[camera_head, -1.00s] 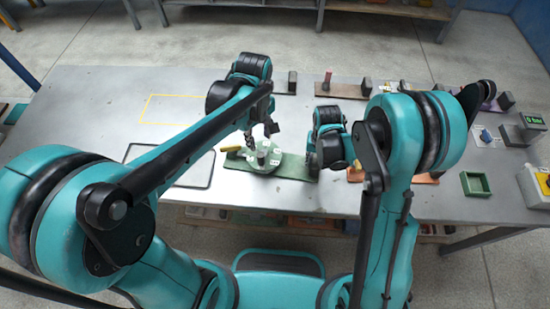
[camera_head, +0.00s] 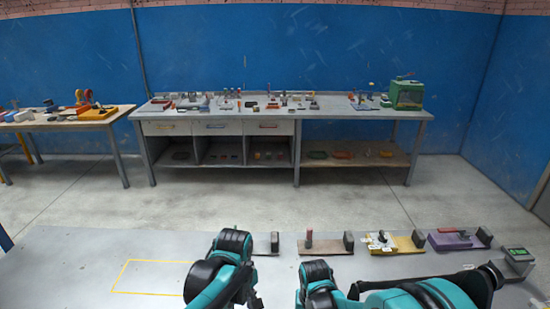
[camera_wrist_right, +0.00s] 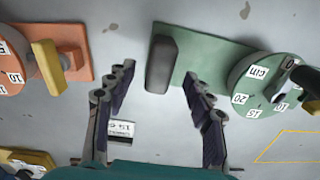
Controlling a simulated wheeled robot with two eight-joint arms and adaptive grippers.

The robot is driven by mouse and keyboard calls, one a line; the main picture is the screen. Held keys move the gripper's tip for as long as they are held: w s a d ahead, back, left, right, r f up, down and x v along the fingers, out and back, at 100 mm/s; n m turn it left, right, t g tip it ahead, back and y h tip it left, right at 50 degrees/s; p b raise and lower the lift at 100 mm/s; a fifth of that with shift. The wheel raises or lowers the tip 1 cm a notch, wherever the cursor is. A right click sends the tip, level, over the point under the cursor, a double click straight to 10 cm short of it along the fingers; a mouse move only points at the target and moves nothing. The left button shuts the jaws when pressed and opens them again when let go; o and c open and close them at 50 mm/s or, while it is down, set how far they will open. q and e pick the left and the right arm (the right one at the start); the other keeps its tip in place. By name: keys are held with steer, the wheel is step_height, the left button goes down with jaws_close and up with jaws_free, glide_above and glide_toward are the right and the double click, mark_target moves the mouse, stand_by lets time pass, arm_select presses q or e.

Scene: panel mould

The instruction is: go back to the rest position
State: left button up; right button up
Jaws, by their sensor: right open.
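In the right wrist view my right gripper (camera_wrist_right: 158,76) is open, with nothing in its fingers. A dark upright block (camera_wrist_right: 160,65) on a green board (camera_wrist_right: 205,52) shows between and beyond the fingertips, with gaps on both sides. I cannot tell how high the tips are above it. A round numbered dial (camera_wrist_right: 262,85) sits on the green board, right of the fingers. In the head view my left gripper (camera_head: 254,300) shows only partly at the bottom edge; its jaws are unclear. My right wrist is at the bottom centre there, its fingers hidden.
An orange board (camera_wrist_right: 70,50) with a dial and yellow handle lies left in the wrist view. Boards with dark blocks, including a purple one (camera_head: 455,241), line the bench's far side. A yellow outline (camera_head: 160,277) marks bare bench. A workbench (camera_head: 300,104) stands by the blue wall.

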step_height(320, 180, up, 8)
arm_select(q)
steer(key=s+a+r+m+t+b, duration=0.1)
steer(key=s+a+r+m+t, duration=0.2)
steer(key=s+a+m+t, duration=0.4)
steer(key=s+a+m, duration=0.2)
steer(key=shift+a+r+m, duration=0.15)
steer(key=shift+r+m, duration=0.05)
steer(key=shift+m, duration=0.1)
arm_select(e)
steer(key=s+d+r+n+t, duration=0.1)
steer(key=s+d+r+t, duration=0.6)
steer(key=s, duration=0.4)
steer(key=shift+s+d+r, duration=0.4)
steer(key=shift+d+r, duration=0.2)
